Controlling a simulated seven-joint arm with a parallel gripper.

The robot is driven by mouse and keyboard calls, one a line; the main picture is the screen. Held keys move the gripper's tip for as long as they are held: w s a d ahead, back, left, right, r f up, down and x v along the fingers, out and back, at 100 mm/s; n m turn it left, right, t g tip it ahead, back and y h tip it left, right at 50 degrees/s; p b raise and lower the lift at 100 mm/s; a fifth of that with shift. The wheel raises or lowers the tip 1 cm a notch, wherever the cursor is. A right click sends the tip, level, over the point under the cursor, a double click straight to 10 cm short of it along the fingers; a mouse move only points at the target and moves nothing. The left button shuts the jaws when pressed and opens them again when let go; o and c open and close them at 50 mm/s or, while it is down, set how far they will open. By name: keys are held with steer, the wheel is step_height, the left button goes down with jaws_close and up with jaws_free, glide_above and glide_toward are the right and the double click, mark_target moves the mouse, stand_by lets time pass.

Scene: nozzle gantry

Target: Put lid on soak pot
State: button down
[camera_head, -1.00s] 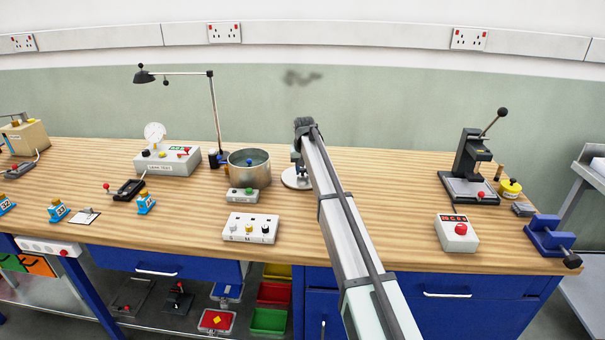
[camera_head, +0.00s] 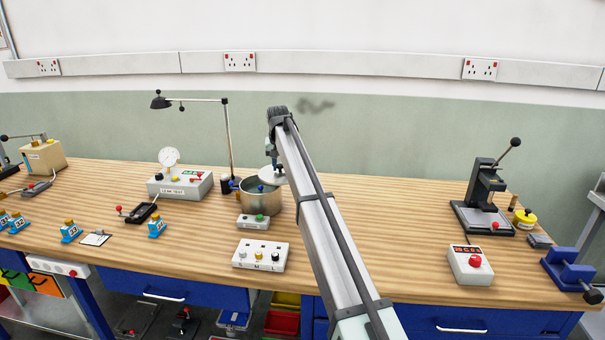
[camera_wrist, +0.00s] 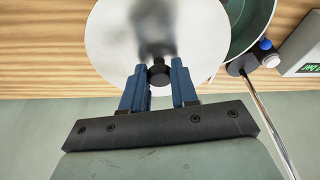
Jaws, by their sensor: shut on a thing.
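The lid is a pale round disc (camera_head: 273,176) with a black knob. In the wrist view the lid (camera_wrist: 190,38) fills the upper middle. My gripper (camera_wrist: 159,72) has its blue fingers closed on the knob. In the head view my gripper (camera_head: 277,160) is above the lid. The soak pot (camera_head: 261,199) is an open steel pot on the bench. The lid is off centre, overlapping the pot's far right part in the head view. The wrist view shows the pot (camera_wrist: 243,45) at the right, partly hidden by the lid and still open.
A tall lamp (camera_head: 229,135) stands behind the pot. A leak test box (camera_head: 180,184) is to its left. A small box with a green button (camera_head: 253,221) sits in front of the pot, with a white knob panel (camera_head: 260,255) nearer. Bench right of my arm is clear up to the press (camera_head: 485,200).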

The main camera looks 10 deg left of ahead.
mark_target(260, 173)
steer(key=a+r, duration=0.1)
steer(key=a, duration=0.1)
steer(key=s+a+r, duration=0.1)
steer(key=a, duration=0.4)
steer(key=shift+s+a+r, duration=0.35)
steer(key=shift+r, duration=0.05)
steer(key=shift+f, duration=3.15)
steer(key=shift+d+f, duration=0.1)
steer(key=shift+f, duration=0.05)
steer(key=shift+c, duration=1.5)
jaws_free()
steer(key=shift+r, duration=3.5)
steer(key=shift+c, duration=0.5)
